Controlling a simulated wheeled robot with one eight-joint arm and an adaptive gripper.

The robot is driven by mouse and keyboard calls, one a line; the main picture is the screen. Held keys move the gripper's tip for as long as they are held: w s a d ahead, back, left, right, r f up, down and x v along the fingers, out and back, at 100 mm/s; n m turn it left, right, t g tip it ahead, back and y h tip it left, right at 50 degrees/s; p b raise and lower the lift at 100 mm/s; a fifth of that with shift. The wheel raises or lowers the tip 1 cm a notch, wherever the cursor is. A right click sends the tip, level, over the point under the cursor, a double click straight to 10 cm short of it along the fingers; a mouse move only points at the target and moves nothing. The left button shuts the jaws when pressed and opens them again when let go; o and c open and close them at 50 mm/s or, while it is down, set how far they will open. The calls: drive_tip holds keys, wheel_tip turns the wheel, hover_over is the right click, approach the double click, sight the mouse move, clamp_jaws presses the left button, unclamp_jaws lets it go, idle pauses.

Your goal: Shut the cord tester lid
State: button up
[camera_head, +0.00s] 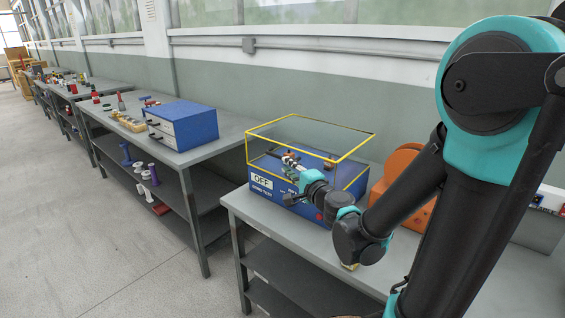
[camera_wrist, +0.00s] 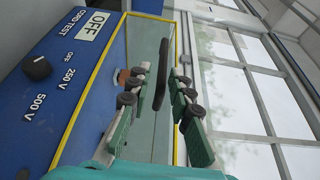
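The cord tester (camera_head: 262,196) is a blue box at the left end of the near bench, with an "OFF" sign on its front panel. Its clear lid with yellow edges (camera_head: 310,119) stands above the blue base; how far it is tilted is hard to tell. My gripper (camera_head: 287,162) is at the lid, partly seen through or against it. In the wrist view my gripper's green fingers (camera_wrist: 158,88) are apart, with a dark lid handle (camera_wrist: 163,73) between them. Gaps show on both sides of the handle. The tester's blue panel (camera_wrist: 52,75) with a black knob (camera_wrist: 37,68) is at the left.
An orange object (camera_head: 398,170) stands right of the tester, behind my arm. The near bench (camera_head: 300,232) has bare room in front. A farther bench (camera_head: 213,163) holds another blue box (camera_head: 183,124) and small parts. A wall with windows runs behind.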

drive_tip(key=shift+v, duration=2.8)
